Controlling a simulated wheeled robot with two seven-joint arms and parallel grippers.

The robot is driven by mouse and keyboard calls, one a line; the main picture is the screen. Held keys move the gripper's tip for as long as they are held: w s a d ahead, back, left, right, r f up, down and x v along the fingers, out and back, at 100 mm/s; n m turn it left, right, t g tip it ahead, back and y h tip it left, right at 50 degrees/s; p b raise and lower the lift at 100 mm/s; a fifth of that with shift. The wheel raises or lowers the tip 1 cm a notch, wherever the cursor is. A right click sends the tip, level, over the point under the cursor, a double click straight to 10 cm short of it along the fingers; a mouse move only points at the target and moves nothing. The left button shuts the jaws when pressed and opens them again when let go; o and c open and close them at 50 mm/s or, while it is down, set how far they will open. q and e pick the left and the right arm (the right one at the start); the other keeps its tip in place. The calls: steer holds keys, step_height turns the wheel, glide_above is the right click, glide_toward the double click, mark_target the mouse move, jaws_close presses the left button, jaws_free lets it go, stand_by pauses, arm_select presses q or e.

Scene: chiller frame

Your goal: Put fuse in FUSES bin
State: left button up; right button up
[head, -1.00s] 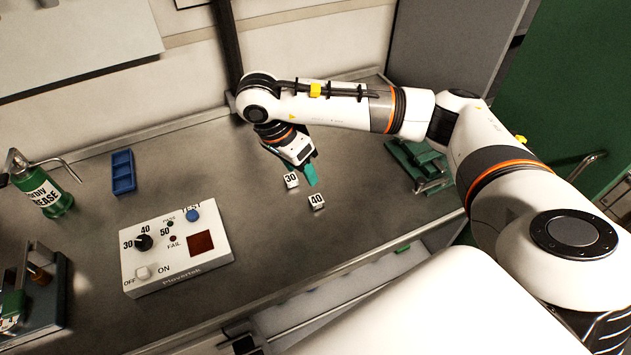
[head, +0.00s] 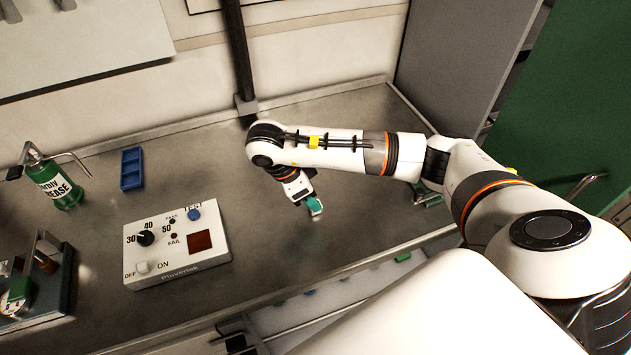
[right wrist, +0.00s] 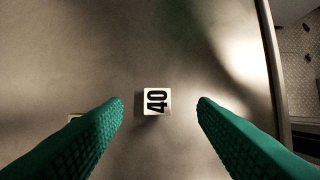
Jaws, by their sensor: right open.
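A small white block marked 40 (right wrist: 156,102) lies on the grey bench, label up, in the right wrist view. My right gripper (right wrist: 160,103) is open, with its green fingers on either side of the block and a gap to each; the block is not held. In the head view the right gripper (head: 314,207) is low over the bench and hides most of the block area. No bin labelled FUSES is readable. My left gripper is not in view.
A white tester box (head: 178,245) with knob and buttons stands left of the gripper. Green items (head: 428,195) lie behind my arm. The bench front edge is close, with shelves below.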

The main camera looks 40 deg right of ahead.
steer(key=shift+d+f+p, duration=0.25)
steer(key=shift+f+p, duration=0.1)
steer(key=shift+p, duration=0.05)
steer(key=p+x, duration=0.1)
steer(key=x, duration=0.2)
steer(key=shift+d+f, duration=0.15)
steer(key=shift+f, duration=0.1)
steer(key=shift+d+f, duration=0.1)
steer(key=shift+f, duration=0.2)
steer(key=shift+w, duration=0.1)
steer(key=c, duration=1.1)
